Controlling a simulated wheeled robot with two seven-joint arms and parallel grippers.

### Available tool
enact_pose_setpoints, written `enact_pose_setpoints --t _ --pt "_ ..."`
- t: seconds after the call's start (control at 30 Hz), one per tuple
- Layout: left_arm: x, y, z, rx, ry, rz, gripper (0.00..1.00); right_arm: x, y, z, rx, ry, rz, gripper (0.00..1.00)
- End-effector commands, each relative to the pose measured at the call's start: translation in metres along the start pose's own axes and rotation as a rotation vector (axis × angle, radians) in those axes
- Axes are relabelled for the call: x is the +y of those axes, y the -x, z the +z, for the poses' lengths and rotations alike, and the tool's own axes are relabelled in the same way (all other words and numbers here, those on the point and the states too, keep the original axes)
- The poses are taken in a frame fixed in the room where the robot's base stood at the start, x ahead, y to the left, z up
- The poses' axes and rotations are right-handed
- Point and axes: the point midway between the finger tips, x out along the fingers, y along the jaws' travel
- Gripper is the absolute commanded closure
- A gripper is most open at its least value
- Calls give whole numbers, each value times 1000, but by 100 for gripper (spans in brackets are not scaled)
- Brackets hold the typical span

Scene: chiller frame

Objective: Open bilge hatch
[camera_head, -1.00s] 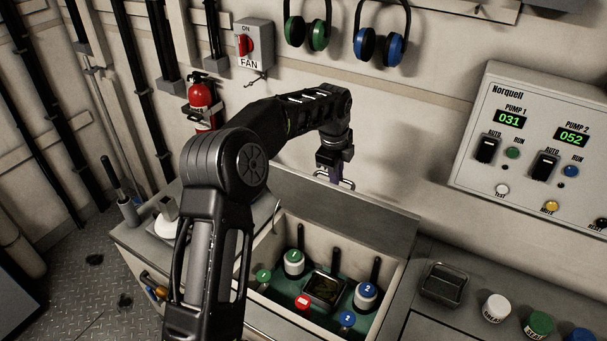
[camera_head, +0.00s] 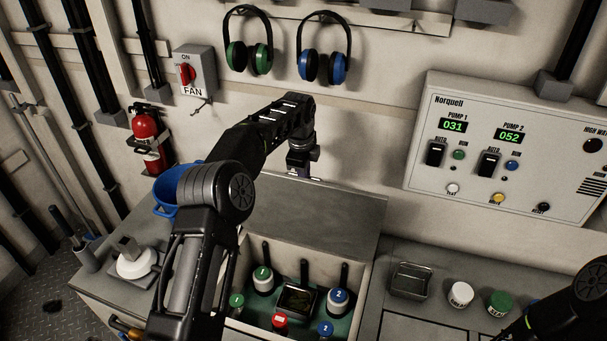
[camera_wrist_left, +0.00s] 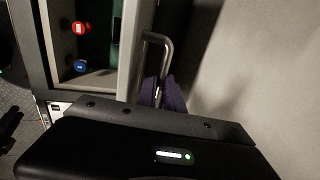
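The bilge hatch lid (camera_head: 335,221) stands raised at the back of its box, its inner face toward me. The open box (camera_head: 361,286) shows a green floor with several capped valves inside. My left gripper (camera_head: 300,172) is at the lid's top edge. In the left wrist view, a metal bar handle (camera_wrist_left: 158,38) stands out from the lid, and the purple fingers of my left gripper (camera_wrist_left: 163,93) are beside its lower part. The wrist body hides much of the fingers, so their grip is unclear. My right arm shows at the lower right, its gripper outside the views.
A pump control panel (camera_head: 512,150) is on the wall at right. A shallow tray (camera_head: 409,281) and several capped jars (camera_head: 460,294) stand on the counter right of the box. A blue bucket (camera_head: 167,192) and red extinguisher (camera_head: 146,130) are behind my left arm.

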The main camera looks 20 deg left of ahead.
Motion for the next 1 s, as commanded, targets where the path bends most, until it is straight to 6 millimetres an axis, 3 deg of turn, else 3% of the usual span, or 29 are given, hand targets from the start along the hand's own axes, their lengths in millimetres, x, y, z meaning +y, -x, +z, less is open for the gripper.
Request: enact_pose_setpoints --t 0.27,0.57,0.77,1.0 --pt "2 -3 1 -2 0 6 68 0 0 0 0 0 0 64" --pt "1 1 1 -1 0 3 68 0 -1 0 0 0 0 64" --pt "1 22 0 -1 -1 0 68 2 -8 0 3 1 -2 64" --pt "1 61 0 -1 -1 1 68 3 -15 -1 6 3 -5 64"
